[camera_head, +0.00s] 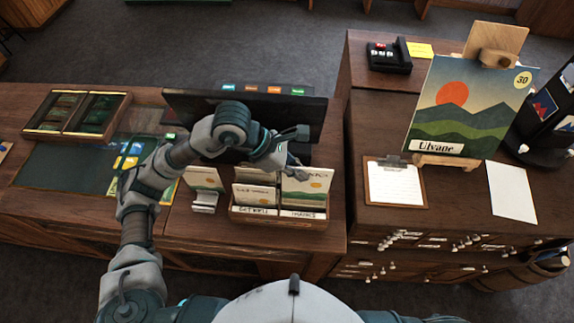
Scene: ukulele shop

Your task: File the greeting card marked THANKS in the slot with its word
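The wooden card rack (278,222) stands near the front edge of the counter. Its front labels read GET WELL (257,211) and THANKS (303,215). Smaller cards (255,193) stand in its left part. A larger card (308,186) with an orange sun and green hills stands upright at the right part, above the THANKS label; its printed word is too small to read. My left gripper (292,162) is at this card's upper left edge. The fingers are small and partly hidden, so I cannot tell whether they grip it. My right gripper is out of view.
A card in a small white holder (204,204) stands just left of the rack. A dark screen (312,112) stands behind. A clipboard (395,184), a card terminal (388,56) and an easel picture (465,108) occupy the right-hand cabinet. Dark trays (76,114) lie far left.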

